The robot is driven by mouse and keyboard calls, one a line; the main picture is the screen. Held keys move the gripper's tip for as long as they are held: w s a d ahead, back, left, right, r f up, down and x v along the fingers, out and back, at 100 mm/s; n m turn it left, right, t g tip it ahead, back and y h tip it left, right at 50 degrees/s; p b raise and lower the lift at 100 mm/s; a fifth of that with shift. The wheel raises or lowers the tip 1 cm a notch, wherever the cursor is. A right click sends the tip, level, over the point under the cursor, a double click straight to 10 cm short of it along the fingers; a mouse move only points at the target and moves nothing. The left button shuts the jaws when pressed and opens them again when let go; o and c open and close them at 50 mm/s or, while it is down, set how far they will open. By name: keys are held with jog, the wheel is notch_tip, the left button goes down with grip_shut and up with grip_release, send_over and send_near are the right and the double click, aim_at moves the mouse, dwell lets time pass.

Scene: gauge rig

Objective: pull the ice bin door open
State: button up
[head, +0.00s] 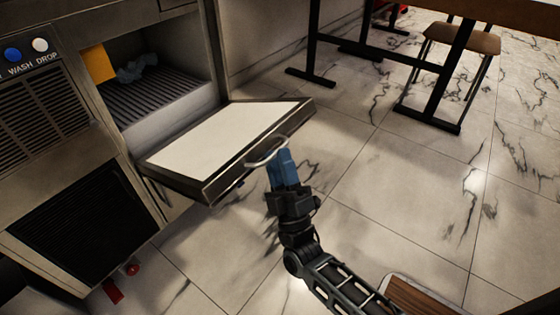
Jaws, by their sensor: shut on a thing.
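The ice bin door (225,150) is a flap with a pale inner panel and a dark metal rim. It hangs folded down and out from the machine, close to level and a little tilted. Its curved metal handle (267,151) is on the outer edge. My gripper (280,160) has blue fingers and is shut on the handle from the front right. The fingertips cover part of the handle. The bin opening (155,75) shows behind the door, with a ribbed tray inside.
An orange block (97,64) and a crumpled blue-grey item (137,69) lie inside the bin. Blue and white buttons (40,45) are at upper left. A table with dark legs (455,75) and a stool (462,38) stand at upper right. The marble floor (400,190) is clear between.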

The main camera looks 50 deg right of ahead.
jog(key=v, duration=0.7)
jog(key=shift+s+a+f+p, duration=0.2)
jog(key=shift+f+p, duration=0.1)
jog(key=shift+p, duration=0.05)
jog(key=s+a+r+m+g+y, duration=0.25)
jog(key=s+a+y, duration=0.2)
jog(key=s, duration=0.25)
jog(key=s+a+r+m+g+y, duration=0.25)
jog(key=s+r+y, duration=0.2)
jog(key=s, duration=0.35)
jog(key=s+a+r+m+g+y, duration=0.1)
jog(key=s+a+r+g+y, duration=0.25)
jog(key=s+y, duration=0.3)
notch_tip(320, 180, up, 32)
jog(key=p, duration=3.3)
jog(key=shift+s+a+h, duration=0.15)
jog(key=shift+a+h, duration=0.2)
